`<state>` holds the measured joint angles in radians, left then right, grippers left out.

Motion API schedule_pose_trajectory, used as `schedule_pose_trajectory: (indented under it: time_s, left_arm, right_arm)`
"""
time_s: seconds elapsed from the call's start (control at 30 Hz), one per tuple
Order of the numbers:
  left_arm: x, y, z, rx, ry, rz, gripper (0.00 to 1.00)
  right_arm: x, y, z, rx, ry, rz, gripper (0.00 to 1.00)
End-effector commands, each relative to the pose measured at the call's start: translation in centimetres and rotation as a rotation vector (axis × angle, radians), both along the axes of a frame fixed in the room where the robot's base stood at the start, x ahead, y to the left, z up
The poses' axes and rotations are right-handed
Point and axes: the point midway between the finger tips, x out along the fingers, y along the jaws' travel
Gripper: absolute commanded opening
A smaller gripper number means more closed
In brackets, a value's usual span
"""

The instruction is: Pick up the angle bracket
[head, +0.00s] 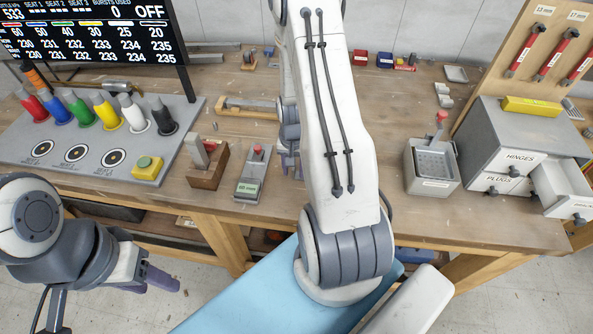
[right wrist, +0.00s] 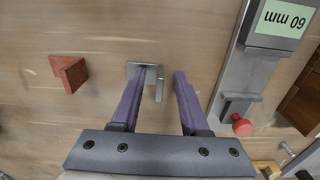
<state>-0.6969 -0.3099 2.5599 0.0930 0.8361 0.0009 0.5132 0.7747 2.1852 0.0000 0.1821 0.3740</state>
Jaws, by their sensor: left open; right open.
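The angle bracket (right wrist: 151,70) is a small grey metal L-shaped piece on the wooden bench top in the right wrist view. My right gripper (right wrist: 161,76) is open over it, with purple fingertips pointing at the bench. The left finger overlaps part of the bracket, and the rest shows in the gap; I cannot tell whether they touch. In the head view my right arm hides the bracket, and only part of the right gripper (head: 291,165) shows. My left gripper (head: 163,279) is open and empty in front of the bench at the lower left.
A grey fixture marked 60 mm (head: 247,188) with a red knob stands beside the right gripper. A reddish wedge block (right wrist: 70,73) lies on the other side in the wrist view. A grey tray box (head: 432,167) and labelled drawers (head: 510,145) stand at the right.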

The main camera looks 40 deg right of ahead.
Motion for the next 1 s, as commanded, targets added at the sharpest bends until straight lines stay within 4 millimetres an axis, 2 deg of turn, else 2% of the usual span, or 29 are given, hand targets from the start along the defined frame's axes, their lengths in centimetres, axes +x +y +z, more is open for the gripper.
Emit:
schedule_pose_trajectory:
  time_s: [0.27, 0.3, 0.37, 0.4, 0.8, 1.0]
  left_arm:
    - [0.0, 0.0, 0.0, 0.0, 0.0, 0.0, 0.5]
    - [0.0, 0.0, 0.0, 0.0, 0.0, 0.0, 0.5]
    - [0.0, 0.0, 0.0, 0.0, 0.0, 0.0, 0.5]
    - [0.0, 0.0, 0.0, 0.0, 0.0, 0.0, 0.5]
    - [0.0, 0.0, 0.0, 0.0, 0.0, 0.0, 0.5]
    - [0.0, 0.0, -0.5, 0.0, 0.0, 0.0, 0.5]
  right_arm:
    - [0.0, 0.0, -0.3, -0.001, -0.001, 0.0, 0.45]
    - [0.0, 0.0, -0.3, -0.001, -0.001, 0.0, 0.3]
    - [0.0, 0.0, -0.3, -0.001, -0.001, 0.0, 0.07]
    - [0.0, 0.0, -0.3, -0.001, -0.001, 0.0, 0.0]
    - [0.0, 0.0, -0.1, -0.001, -0.002, 0.0, 0.0]
    - [0.1, -0.1, 1.2, -0.003, -0.005, 0.0, 0.0]
